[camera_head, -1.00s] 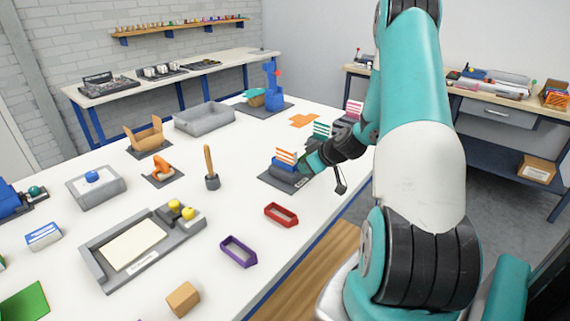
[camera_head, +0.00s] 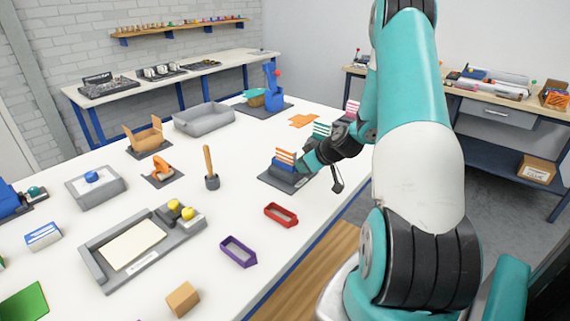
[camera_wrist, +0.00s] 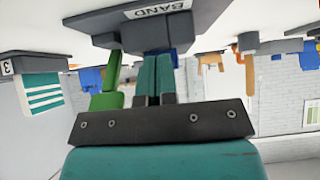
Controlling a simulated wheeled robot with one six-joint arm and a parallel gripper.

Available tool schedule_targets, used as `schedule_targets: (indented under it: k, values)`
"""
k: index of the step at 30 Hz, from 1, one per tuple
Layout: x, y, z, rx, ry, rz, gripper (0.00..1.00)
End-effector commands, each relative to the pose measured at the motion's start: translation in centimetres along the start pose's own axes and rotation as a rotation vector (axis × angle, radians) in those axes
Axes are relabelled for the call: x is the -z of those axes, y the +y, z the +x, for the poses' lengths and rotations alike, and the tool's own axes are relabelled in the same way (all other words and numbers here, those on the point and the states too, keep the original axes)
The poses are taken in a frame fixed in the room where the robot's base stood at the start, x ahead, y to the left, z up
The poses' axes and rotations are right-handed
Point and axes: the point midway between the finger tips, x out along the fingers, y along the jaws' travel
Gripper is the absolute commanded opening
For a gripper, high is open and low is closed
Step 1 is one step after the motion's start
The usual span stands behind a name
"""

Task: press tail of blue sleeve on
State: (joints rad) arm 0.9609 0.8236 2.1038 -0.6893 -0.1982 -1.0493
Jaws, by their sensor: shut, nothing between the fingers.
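The blue sleeve (camera_head: 282,166) sits around the lower part of an orange-and-white striped stack on a dark base (camera_head: 272,180). Orange stripes show above its edge. In the wrist view, which is upside down, part of the blue sleeve (camera_wrist: 181,48) shows beside my fingertips, under the dark base labelled BAND (camera_wrist: 210,15). My gripper (camera_head: 300,165) is at the right side of the sleeve. Its two teal fingers are together and empty in the wrist view (camera_wrist: 154,60). They hide much of the sleeve, and I cannot tell whether they touch it.
A teal-and-white striped stack (camera_head: 321,129) stands just behind. A red frame (camera_head: 281,215) and a purple frame (camera_head: 239,251) lie nearer the front edge. A wooden-handled tool (camera_head: 209,165) stands to the left. A green part (camera_wrist: 107,92) shows close beside my fingers.

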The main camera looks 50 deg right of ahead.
Motion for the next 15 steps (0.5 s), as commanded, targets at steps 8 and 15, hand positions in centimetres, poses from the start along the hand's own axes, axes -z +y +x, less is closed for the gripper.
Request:
schedule_targets:
  k: [8, 15]
  values:
    - [0.08, -0.03, 0.05, 0.0, 0.002, -0.001, 0.0]
    - [-0.31, 0.03, -0.26, -0.001, 0.002, 0.001, 0.0]
